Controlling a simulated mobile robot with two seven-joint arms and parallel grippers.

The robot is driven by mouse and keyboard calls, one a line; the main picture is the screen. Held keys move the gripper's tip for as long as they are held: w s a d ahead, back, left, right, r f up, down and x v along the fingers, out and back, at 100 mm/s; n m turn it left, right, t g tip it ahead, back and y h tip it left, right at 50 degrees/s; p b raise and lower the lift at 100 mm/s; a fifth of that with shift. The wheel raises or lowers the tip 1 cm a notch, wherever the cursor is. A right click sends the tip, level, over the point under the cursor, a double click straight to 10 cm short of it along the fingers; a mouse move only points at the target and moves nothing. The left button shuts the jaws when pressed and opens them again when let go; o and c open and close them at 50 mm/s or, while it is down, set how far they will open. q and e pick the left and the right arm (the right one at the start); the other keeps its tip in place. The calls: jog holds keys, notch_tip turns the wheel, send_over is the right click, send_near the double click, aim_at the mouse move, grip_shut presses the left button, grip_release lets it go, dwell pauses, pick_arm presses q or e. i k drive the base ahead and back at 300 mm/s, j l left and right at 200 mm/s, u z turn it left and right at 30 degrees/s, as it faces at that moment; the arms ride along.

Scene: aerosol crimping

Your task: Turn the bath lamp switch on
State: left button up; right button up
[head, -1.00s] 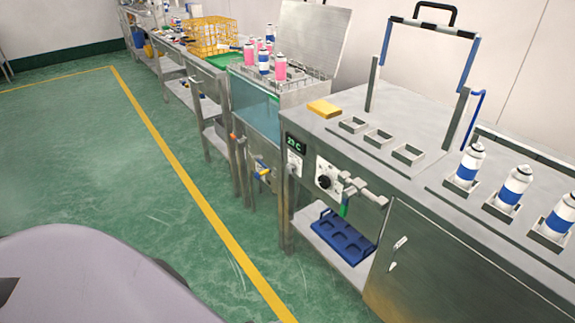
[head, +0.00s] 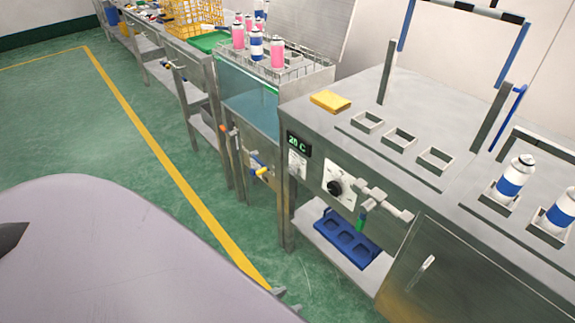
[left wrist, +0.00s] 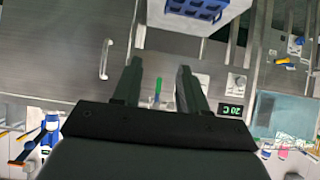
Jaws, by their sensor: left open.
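The water bath (head: 251,112) is a clear-sided tank with teal water, left of the steel cabinet. Below it, a small panel carries a valve with a yellow handle (head: 262,172); the handle also shows in the left wrist view (left wrist: 284,61). An orange fitting (head: 234,131) sits on the bath's left post. I cannot tell which small part is the lamp switch. My left gripper (head: 287,300) shows only its tips at the head view's bottom edge, short of the cabinet. In the left wrist view its fingers (left wrist: 158,75) are apart and empty. My right gripper is not seen.
The cabinet front carries a temperature display (head: 298,144), a black dial (head: 334,188) and a green-handled valve (head: 362,216). A blue rack (head: 346,240) lies on the low shelf. Pink and blue-banded cans stand above the bath. The green floor at left is clear.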

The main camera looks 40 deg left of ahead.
aim_at(293, 170)
jog(key=i+j+z, duration=0.1)
jog(key=j, duration=0.3)
jog(key=i+j, duration=0.2)
jog(key=j, duration=0.25)
jog(key=i+j+z, duration=0.15)
jog(key=j, duration=0.25)
